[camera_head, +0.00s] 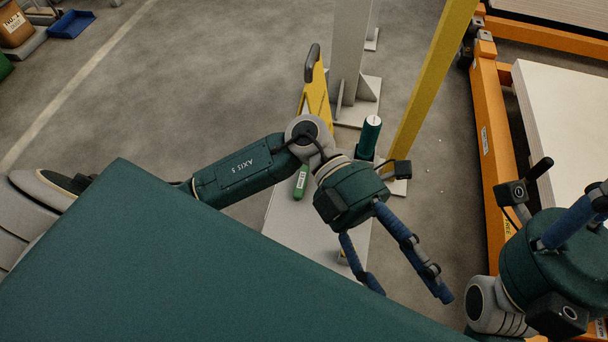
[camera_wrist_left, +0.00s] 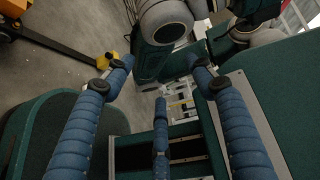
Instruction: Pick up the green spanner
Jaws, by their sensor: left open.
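A small green bar with a pale label (camera_head: 301,182), perhaps the green spanner's handle, lies on a light grey bench top (camera_head: 285,215). My left arm crosses in front of it and hides its upper part, so I cannot be sure what it is. My left gripper (camera_head: 410,288) is open and empty, its blue fingers spread, to the right of and below the green bar in the head view. It also shows in the left wrist view (camera_wrist_left: 160,78), with no spanner between the fingers. My right gripper (camera_head: 592,210) is partly cut off at the right edge.
A dark green cylinder (camera_head: 370,138) stands at the bench's far end. Behind are a yellow tool-like piece with a dark handle (camera_head: 316,90), a grey post (camera_head: 349,50) and a yellow post (camera_head: 430,85). An orange frame (camera_head: 490,140) with pale sheets (camera_head: 565,125) stands right.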

